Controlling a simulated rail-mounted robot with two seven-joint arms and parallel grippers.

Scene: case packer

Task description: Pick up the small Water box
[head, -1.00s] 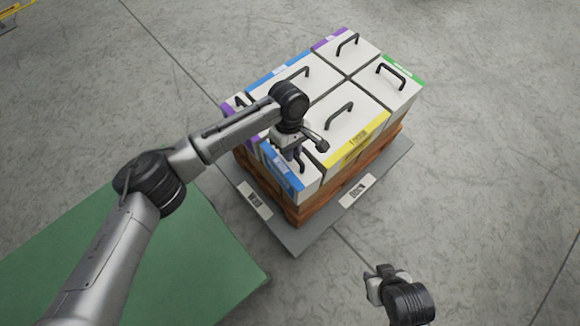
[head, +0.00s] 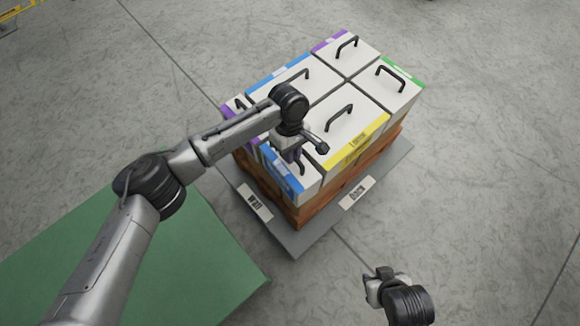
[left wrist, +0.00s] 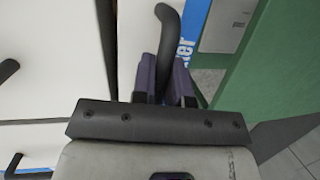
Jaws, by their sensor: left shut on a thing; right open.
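The small Water box (head: 283,173) is white with a blue label band and stands at the near corner of the stack on the pallet. My left gripper (head: 299,157) is over it and hides much of its top. In the left wrist view, the gripper (left wrist: 166,85) is shut on the black handle (left wrist: 168,28) of this box, beside its blue edge with white lettering (left wrist: 188,42). The box still appears to be level in its place in the stack. My right gripper (head: 372,285) is open and empty, above the floor to the right of the pallet.
Other white boxes with black handles stand close against it, including a yellow-banded box (head: 352,112), a blue-banded one (head: 262,88) and a green-banded one (head: 403,90). The brown pallet (head: 318,207) rests on a grey plate (head: 298,240). A green surface (head: 190,265) lies at lower left.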

